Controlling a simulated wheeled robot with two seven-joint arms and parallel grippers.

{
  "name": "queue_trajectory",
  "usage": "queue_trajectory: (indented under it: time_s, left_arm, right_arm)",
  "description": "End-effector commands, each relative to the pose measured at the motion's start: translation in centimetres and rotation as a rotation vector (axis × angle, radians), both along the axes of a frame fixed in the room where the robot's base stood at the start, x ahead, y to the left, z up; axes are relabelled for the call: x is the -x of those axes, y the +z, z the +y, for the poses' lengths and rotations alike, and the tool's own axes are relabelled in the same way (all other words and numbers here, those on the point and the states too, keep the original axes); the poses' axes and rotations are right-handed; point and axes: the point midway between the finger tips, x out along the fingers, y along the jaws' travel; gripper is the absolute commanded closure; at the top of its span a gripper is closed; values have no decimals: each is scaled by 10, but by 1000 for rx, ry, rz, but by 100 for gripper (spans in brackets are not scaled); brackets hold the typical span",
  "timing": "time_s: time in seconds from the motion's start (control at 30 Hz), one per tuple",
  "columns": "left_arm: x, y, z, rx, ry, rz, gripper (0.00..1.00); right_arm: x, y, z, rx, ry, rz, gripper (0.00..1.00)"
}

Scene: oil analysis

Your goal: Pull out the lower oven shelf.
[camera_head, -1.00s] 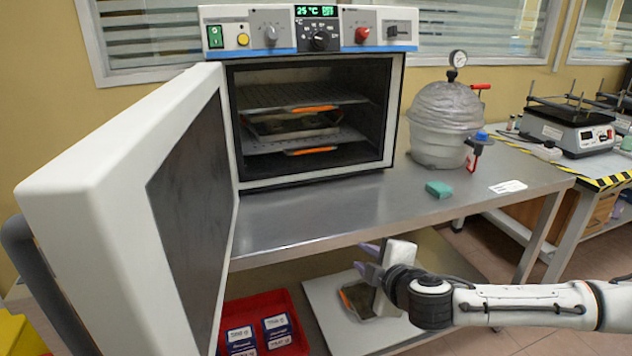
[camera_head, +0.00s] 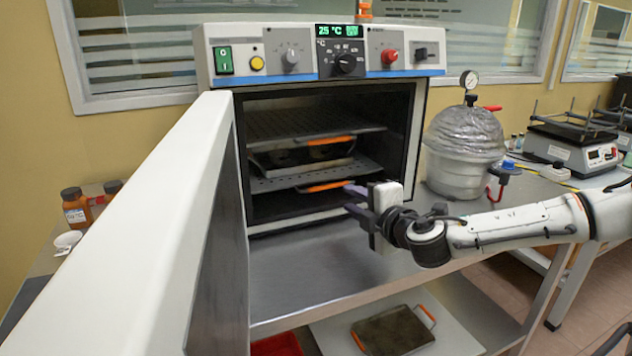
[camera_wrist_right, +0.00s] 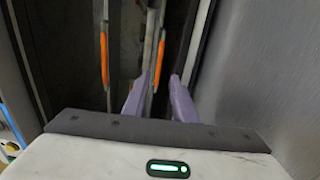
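The oven (camera_head: 320,85) stands on the steel table with its door (camera_head: 150,230) swung open to the left. Its lower shelf (camera_head: 285,182) is a perforated metal plate with an orange handle (camera_head: 326,187) at the front. A tray with dark contents (camera_head: 305,155) sits on it. My right gripper (camera_head: 352,200) is at the oven mouth, just right of the lower handle, turned sideways. In the right wrist view, its lilac fingers (camera_wrist_right: 159,88) are apart, with the lower orange handle (camera_wrist_right: 160,62) ahead between their lines. My left gripper is not in view.
The upper shelf (camera_head: 290,122) with its orange handle (camera_head: 325,140) is above. Bare table (camera_head: 310,270) lies in front. A dark tray with orange handles (camera_head: 393,330) is below.

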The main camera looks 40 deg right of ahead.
Motion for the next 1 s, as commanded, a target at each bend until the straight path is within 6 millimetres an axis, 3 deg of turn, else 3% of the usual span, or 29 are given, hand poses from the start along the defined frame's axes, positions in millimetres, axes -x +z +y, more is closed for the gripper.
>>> queue_trajectory:
  time_s: [0.27,0.67,1.0]
  left_arm:
    - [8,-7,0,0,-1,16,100]
    - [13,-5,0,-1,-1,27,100]
    - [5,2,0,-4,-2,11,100]
  right_arm:
    - [-12,-3,-5,-8,-8,-5,75]
    - [-58,-10,-19,-7,-4,-5,75]
    - [-92,-19,-29,-3,-2,0,75]
